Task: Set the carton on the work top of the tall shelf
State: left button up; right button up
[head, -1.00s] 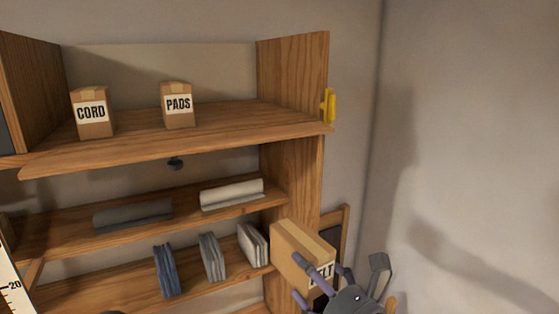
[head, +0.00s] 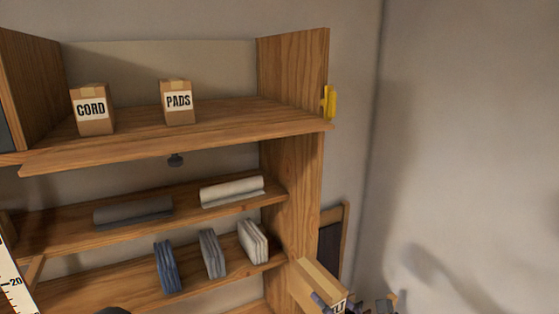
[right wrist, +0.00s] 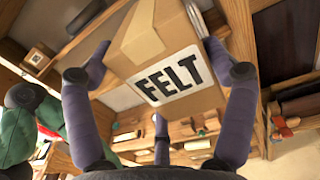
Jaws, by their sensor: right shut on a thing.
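The carton (head: 318,281) is a brown box with a tape strip, low at the right of the head view, in front of the shelf's right side. The right wrist view shows its FELT label (right wrist: 174,76). My right gripper (right wrist: 160,70) is shut on the carton, its purple fingers on either side of it. In the head view the gripper (head: 340,305) is mostly cut off by the bottom edge. The tall wooden shelf (head: 292,190) fills the left and middle. Its wide top board (head: 225,120) has bare room right of the PADS box.
A CORD box (head: 92,109) and a PADS box (head: 177,102) stand on the top board. Rolls (head: 232,192) and upright folded stacks (head: 212,254) fill lower boards. A yellow fitting (head: 329,102) sits on the right side panel's edge.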

jog(key=w+d+f, duration=0.2)
jog(key=f, duration=0.7)
jog(key=w+d+f, duration=0.1)
jog(key=d+f, duration=0.2)
jog(key=f, duration=0.6)
jog(key=w+d+f, duration=0.2)
jog(key=d+f, duration=0.1)
jog(key=f, duration=0.6)
jog(key=shift+w+d, duration=0.2)
jog(key=shift+w, duration=0.1)
jog(key=shift+r, duration=0.1)
jog(key=shift+f, duration=0.2)
notch_tip(320, 180, down, 34)
jog(key=f+b, duration=0.1)
jog(key=b, duration=3.4)
notch_tip(320, 180, up, 12)
jog(key=w+m+t+h, duration=0.1)
jog(key=w+m+h, duration=0.1)
jog(key=h, duration=0.1)
jog(key=shift+a+f+m+t+h, duration=0.15)
jog(key=shift+m+t+h, duration=0.15)
jog(key=shift+h, duration=0.1)
